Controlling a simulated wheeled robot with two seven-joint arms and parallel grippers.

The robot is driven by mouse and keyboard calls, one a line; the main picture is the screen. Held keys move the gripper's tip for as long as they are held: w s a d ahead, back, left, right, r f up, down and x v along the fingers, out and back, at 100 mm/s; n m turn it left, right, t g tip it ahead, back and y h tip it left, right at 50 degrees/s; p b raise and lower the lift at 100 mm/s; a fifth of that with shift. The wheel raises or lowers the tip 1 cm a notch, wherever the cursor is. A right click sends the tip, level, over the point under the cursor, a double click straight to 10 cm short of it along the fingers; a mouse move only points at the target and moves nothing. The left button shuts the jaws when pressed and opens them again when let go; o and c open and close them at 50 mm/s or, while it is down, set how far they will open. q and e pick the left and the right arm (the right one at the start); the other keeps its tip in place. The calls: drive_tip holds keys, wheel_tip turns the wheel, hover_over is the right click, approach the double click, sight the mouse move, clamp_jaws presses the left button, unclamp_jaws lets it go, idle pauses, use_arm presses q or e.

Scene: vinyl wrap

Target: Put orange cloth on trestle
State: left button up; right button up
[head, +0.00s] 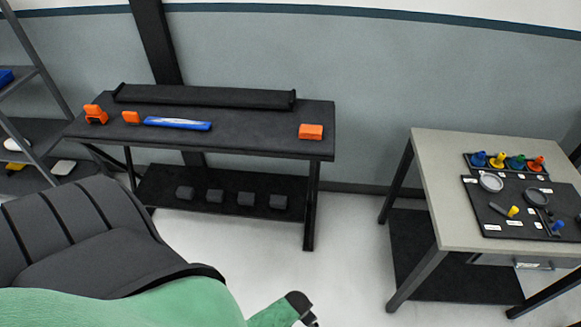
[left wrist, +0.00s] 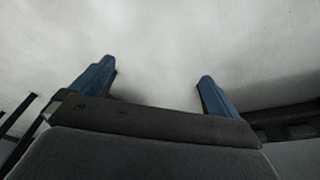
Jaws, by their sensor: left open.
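An orange block-like piece (head: 311,131), perhaps the folded orange cloth, lies near the right end of a dark table (head: 250,143) at the back. A smaller orange piece (head: 131,117) and an upright orange object (head: 96,114) sit at that table's left end. I cannot tell for sure which of these is the cloth. No support is clearly recognisable as the trestle. My left gripper (left wrist: 157,72) shows in the left wrist view, with its blue fingers spread apart and nothing between them, over a pale floor. My right gripper is not in view.
A blue flat item (head: 177,123) and a long black bar (head: 205,97) lie on the dark table. A light table (head: 440,165) with small coloured tools stands right. A large green surface (head: 130,308) and ribbed grey body (head: 80,235) fill the lower left. Pale floor (head: 350,235) is clear between tables.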

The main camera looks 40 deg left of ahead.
use_arm(q)
drive_tip(key=s+d+f, duration=0.1)
drive_tip(key=s+f, duration=0.4)
drive_tip(key=s, duration=0.5)
drive_tip(key=shift+d+m+g, duration=0.2)
drive_tip(key=shift+m+g, duration=0.1)
idle(0.4)
